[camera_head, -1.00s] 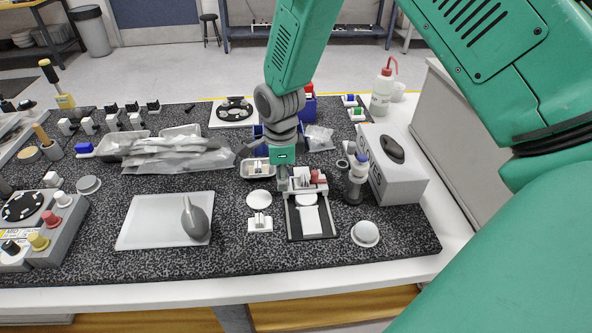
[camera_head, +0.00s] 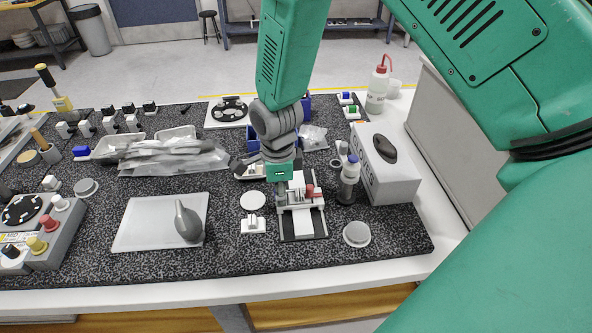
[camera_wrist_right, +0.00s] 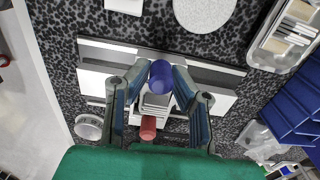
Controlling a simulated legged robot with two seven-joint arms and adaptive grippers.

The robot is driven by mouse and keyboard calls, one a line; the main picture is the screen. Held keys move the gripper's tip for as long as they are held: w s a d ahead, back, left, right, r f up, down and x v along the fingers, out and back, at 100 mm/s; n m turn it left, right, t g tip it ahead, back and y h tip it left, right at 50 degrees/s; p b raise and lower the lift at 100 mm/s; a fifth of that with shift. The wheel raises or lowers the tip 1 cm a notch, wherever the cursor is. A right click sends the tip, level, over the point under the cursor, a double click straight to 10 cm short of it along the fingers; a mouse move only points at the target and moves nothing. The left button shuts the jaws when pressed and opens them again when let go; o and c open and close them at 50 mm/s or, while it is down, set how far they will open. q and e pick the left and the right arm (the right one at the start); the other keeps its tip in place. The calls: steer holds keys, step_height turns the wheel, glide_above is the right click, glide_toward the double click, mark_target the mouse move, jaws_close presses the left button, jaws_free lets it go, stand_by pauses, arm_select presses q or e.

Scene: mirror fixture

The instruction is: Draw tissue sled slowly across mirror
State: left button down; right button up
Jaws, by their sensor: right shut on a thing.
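The mirror fixture (camera_head: 318,228) is a dark-framed flat plate with a pale strip along it, lying on the speckled mat. The tissue sled (camera_head: 300,198), a small pale block with a red knob (camera_head: 310,190), sits across the fixture near its middle. In the right wrist view the sled (camera_wrist_right: 155,103) shows a blue knob (camera_wrist_right: 162,72) between the fingers and the red knob lower down. My right gripper (camera_head: 283,190) is shut on the sled by the blue knob, which the gripper hides in the head view. My left gripper is out of view.
A white box (camera_head: 395,180) with a dark oval object and a blue-capped bottle (camera_head: 348,180) stand right of the fixture. A white tray (camera_head: 140,225) with a grey bulb lies left. A round white disc (camera_head: 357,234) and a small white block (camera_head: 253,225) are close by.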

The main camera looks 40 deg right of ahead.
steer(key=shift+s+a+p, duration=0.35)
steer(key=shift+s+a, duration=0.5)
steer(key=shift+s, duration=0.3)
steer(key=shift+s+a+p, duration=0.35)
steer(key=shift+s+a, duration=0.45)
steer(key=shift+s, duration=0.3)
steer(key=o, duration=0.7)
steer(key=shift+w+f, duration=0.1)
steer(key=shift+w+a, duration=0.1)
steer(key=shift+a, duration=0.05)
steer(key=r+p, duration=0.2)
steer(key=shift+d+r+p, duration=0.3)
steer(key=shift+r, duration=0.1)
steer(key=shift+a+r, duration=0.1)
steer(key=shift+r, duration=1.1)
step_height(320, 180, up, 2)
